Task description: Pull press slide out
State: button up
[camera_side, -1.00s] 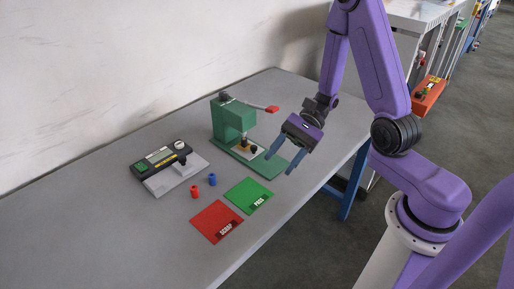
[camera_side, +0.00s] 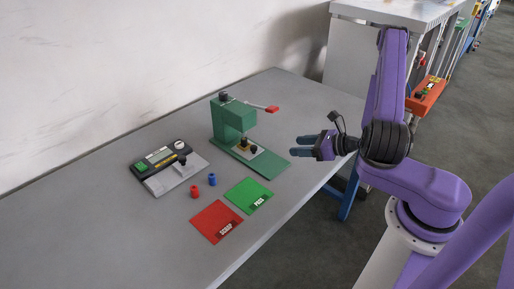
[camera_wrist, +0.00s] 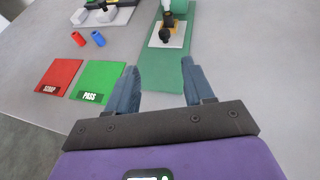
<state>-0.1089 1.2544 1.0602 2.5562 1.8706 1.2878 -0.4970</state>
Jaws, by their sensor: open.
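The green press (camera_side: 233,122) stands on the table with a red-tipped lever (camera_side: 271,109) at its top. Its slide, a pale plate (camera_side: 246,151) with a yellow-and-black fixture and a dark knob (camera_side: 254,149), sits on the green base. In the wrist view the slide plate (camera_wrist: 156,42) and knob (camera_wrist: 164,36) are at the top middle, ahead of the fingers. My gripper (camera_side: 298,147) is low and level, to the right of the press base and apart from it. In the wrist view its two blue fingers (camera_wrist: 160,85) are apart with nothing between them; the green base shows beyond.
A red SCRAP mat (camera_side: 216,220) and green PASS mat (camera_side: 249,195) lie in front of the press. Red (camera_side: 194,191) and blue (camera_side: 212,180) small cylinders stand near a black-and-grey test device (camera_side: 168,168). The table right of the press is clear.

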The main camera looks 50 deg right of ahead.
aim_at(256, 147)
jog(key=shift+h, duration=0.3)
jog(key=x, duration=1.7)
jog(key=shift+d+f, duration=0.1)
jog(key=shift+f, duration=0.05)
